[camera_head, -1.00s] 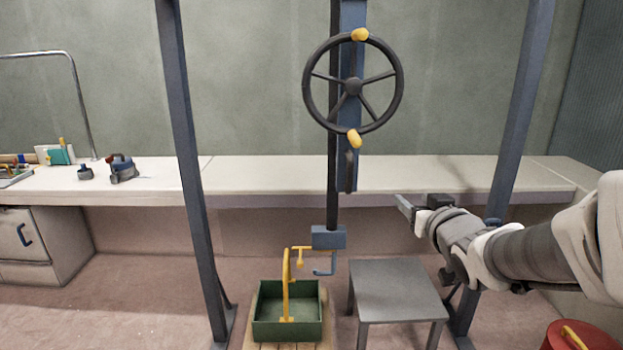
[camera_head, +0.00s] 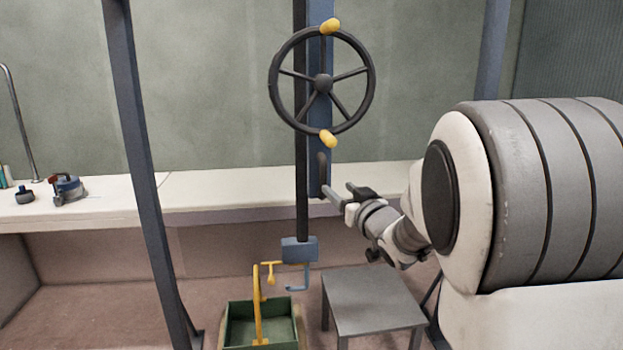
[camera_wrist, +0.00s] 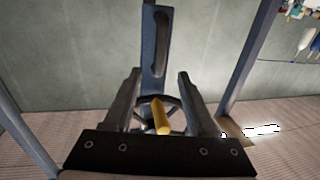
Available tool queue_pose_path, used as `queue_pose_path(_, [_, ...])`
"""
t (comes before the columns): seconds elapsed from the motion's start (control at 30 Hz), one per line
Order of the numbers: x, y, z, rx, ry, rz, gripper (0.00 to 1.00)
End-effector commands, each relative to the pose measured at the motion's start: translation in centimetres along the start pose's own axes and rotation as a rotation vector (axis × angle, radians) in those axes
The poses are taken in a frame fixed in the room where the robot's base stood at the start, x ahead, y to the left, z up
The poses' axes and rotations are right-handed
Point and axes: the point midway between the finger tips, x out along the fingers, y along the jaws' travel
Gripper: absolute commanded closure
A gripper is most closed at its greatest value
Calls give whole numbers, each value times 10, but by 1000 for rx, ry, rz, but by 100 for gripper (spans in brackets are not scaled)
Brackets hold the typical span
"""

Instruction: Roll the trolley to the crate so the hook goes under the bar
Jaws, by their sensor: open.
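A dark handwheel (camera_head: 322,84) with yellow knobs at top and bottom is mounted on a blue post (camera_head: 314,150). A dark upright handle (camera_head: 322,172) sits below it. A blue block (camera_head: 299,249) with a blue hook (camera_head: 296,288) hangs on a dark rod. The hook is right of the yellow bar (camera_head: 265,278) on the green crate (camera_head: 236,325), apart from it. The trolley is not clearly identifiable. My gripper (camera_head: 343,190) is open and empty, near the post, below and right of the wheel. In the wrist view, a yellow knob (camera_wrist: 161,117) appears between its fingers.
A grey stool (camera_head: 372,300) stands right of the crate. Slanted blue frame legs (camera_head: 145,180) flank the area. A white bench (camera_head: 215,190) runs along the wall behind. Some floor left of the crate is clear.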

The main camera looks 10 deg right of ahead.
Motion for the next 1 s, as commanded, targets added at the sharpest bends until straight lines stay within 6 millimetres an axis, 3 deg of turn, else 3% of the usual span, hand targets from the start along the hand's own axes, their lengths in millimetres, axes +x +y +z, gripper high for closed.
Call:
queue_pose_path(0.3, [60, -1, 1, -2, -1, -1, 43])
queue_pose_path(0.5, [87, 0, 1, -2, 0, 0, 43])
queue_pose_path(0.7, [102, 0, 0, -1, 0, 0, 43])
queue_pose_path(1.0, [105, 0, 0, 0, 0, 0, 43])
